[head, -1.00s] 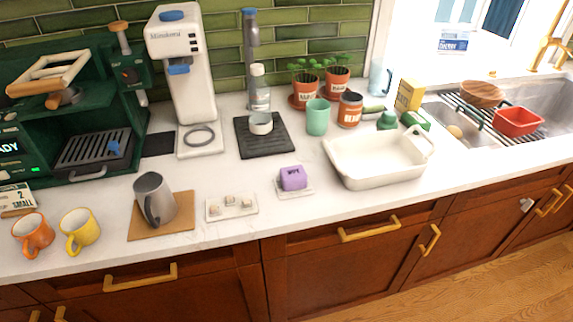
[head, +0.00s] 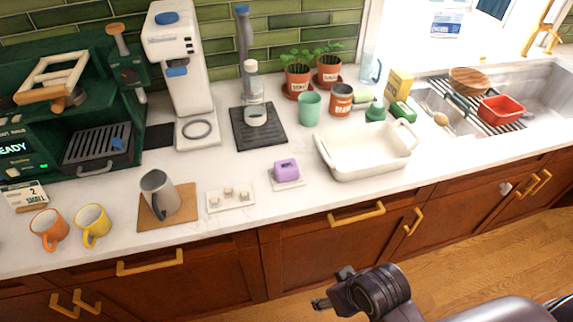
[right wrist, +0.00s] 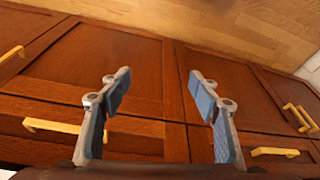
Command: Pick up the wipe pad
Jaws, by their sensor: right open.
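The purple wipe pad (head: 286,170) lies on a small white tray (head: 290,184) near the counter's front edge, left of the white basin. In the head view my right gripper (head: 322,304) is low, in front of the cabinets and below the counter edge, well apart from the pad. In the right wrist view my right gripper (right wrist: 157,84) has its two fingers spread with nothing between them, facing the wooden cabinet fronts. The pad is out of that view. My left gripper is in neither view.
A white basin (head: 346,172) stands right of the pad. A plate with small pieces (head: 231,206) and a grey pitcher (head: 161,195) on a brown board stand to its left. A mint cup (head: 310,108) is behind. Gold cabinet handles (head: 357,215) stick out below the counter.

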